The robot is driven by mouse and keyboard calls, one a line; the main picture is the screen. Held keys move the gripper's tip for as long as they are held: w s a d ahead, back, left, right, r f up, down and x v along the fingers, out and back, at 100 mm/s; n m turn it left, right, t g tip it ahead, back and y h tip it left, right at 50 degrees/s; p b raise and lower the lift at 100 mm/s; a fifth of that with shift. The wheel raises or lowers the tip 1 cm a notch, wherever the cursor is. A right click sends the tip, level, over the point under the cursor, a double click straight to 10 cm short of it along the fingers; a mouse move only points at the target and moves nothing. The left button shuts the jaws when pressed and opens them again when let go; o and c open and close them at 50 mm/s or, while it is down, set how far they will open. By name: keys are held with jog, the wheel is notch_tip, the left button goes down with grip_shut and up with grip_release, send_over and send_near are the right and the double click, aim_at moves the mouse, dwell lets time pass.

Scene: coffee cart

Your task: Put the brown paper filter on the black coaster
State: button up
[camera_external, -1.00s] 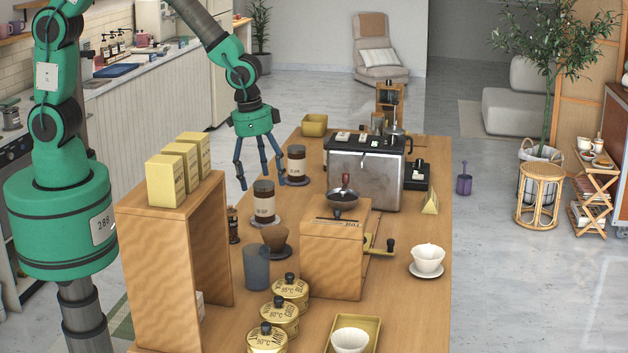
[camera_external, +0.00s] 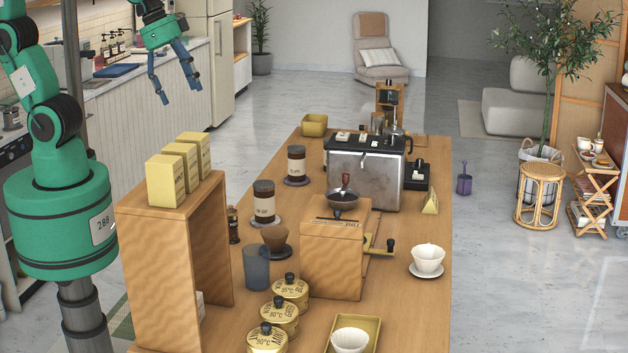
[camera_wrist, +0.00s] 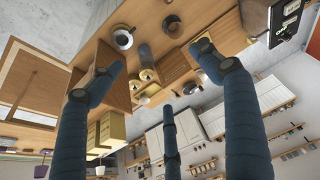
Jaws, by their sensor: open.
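The brown paper filter (camera_external: 275,236), a small brown cone, shows in the external view on the wooden table, left of the wooden grinder box. It appears to sit on a dark round coaster (camera_external: 284,253). My gripper (camera_external: 175,84) is open and empty at the upper left of the external view, raised beyond the table's left side and well apart from the filter. Its three spread blue fingers also show in the wrist view (camera_wrist: 160,85), with nothing between them. I cannot surely pick out the filter in the tilted wrist view.
A dark cup (camera_external: 256,268) stands close to the filter's front left. The grinder box (camera_external: 333,255) stands to its right, and a brown canister (camera_external: 264,204) behind it. A wooden shelf (camera_external: 158,270) with yellow boxes rises at the left. A white dripper (camera_external: 428,258) stands at the right.

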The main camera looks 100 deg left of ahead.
jog(key=s+d+r+t, duration=0.1)
jog(key=s+r, duration=0.3)
jog(key=s, duration=0.7)
jog(key=shift+s+d+m, duration=0.3)
jog(key=shift+s+m, duration=0.05)
jog(key=shift+m, duration=0.05)
jog(key=shift+f, duration=0.1)
notch_tip(320, 180, down, 9)
jog(key=b, duration=0.9)
